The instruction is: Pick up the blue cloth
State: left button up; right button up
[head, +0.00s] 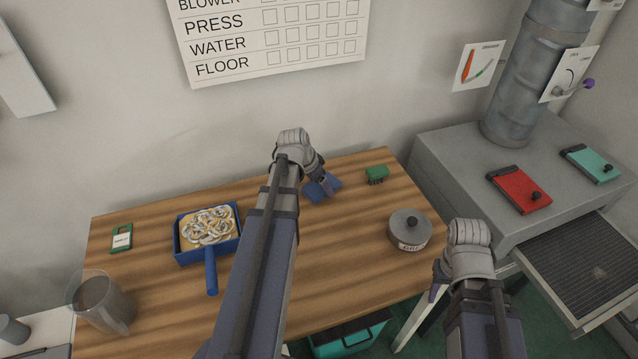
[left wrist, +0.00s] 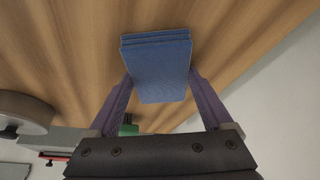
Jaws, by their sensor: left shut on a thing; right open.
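The blue cloth (head: 322,187) is a small folded stack on the wooden table, toward the back, right of the table's middle. In the left wrist view the cloth (left wrist: 157,62) sits between the two purple fingers. My left gripper (head: 324,184) reaches over the table and is shut on the cloth, with a finger against each side. In the left wrist view the left gripper (left wrist: 160,84) points at the wood, and I cannot tell whether the cloth touches the table. My right gripper (head: 437,287) is open and empty, off the table's right front edge.
A green brush-like block (head: 377,174) lies right of the cloth. A round lidded tin (head: 410,230) stands at the right. A blue pan of rings (head: 207,235), a clear jug (head: 102,301) and a green-and-white box (head: 121,238) are at the left. A grey cabinet (head: 450,165) stands right.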

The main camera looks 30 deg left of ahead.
aim_at(320, 186)
pick_arm(q)
jog(key=shift+w+a+r+p, duration=0.15)
jog(key=shift+r+p, duration=0.15)
jog(key=shift+p, duration=0.15)
jog(key=r+p, duration=0.8)
jog(key=shift+d+r, duration=0.1)
jog(key=shift+d, duration=0.1)
jog(key=shift+r+p, duration=0.45)
jog(key=shift+p, duration=0.05)
jog(key=o, duration=0.8)
jog(key=c, duration=0.7)
jog(key=shift+o, duration=0.2)
jog(key=shift+d, duration=0.1)
